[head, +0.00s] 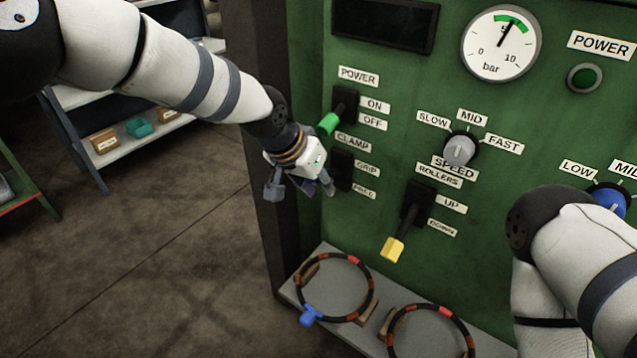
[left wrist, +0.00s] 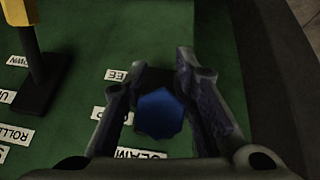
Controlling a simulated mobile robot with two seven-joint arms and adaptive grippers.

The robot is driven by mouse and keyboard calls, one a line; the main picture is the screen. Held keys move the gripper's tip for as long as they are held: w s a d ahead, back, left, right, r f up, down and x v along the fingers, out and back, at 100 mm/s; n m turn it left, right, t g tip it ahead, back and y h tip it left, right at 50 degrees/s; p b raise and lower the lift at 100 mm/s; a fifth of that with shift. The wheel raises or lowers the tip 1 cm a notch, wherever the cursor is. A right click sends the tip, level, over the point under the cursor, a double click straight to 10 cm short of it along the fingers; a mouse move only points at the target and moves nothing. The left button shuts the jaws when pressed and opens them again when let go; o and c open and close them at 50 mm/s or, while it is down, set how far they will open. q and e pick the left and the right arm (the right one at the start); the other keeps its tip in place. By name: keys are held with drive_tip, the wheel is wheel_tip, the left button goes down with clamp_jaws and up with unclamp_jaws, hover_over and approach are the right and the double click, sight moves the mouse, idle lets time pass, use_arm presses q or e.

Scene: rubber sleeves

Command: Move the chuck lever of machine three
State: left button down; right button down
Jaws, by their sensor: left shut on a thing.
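My left gripper (head: 300,188) is at the CLAMP lever on the green panel, left of its GRIP and FREE labels. In the left wrist view a blue lever handle (left wrist: 160,113) sits between its two fingers, and the gripper is shut on it. In the head view my gripper hides the handle; only the dark lever base (head: 343,168) shows beside it. I cannot tell clearly whether the lever stands at GRIP or FREE. My right arm comes in at the right edge; its gripper is out of view.
The green-tipped POWER lever (head: 330,123) is just above my left gripper. The yellow ROLLERS lever (head: 392,248) and grey SPEED knob (head: 460,149) are to the right. Ringed sleeves (head: 372,284) lie on a ledge below. A shelf (head: 150,128) stands behind at left.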

use_arm(q)
drive_tip(key=c, duration=1.6)
unclamp_jaws()
drive_tip(key=shift+d+r, duration=0.1)
drive_tip(key=shift+r, duration=0.05)
drive_tip(key=shift+o, duration=0.2)
drive_tip(key=v, duration=1.2)
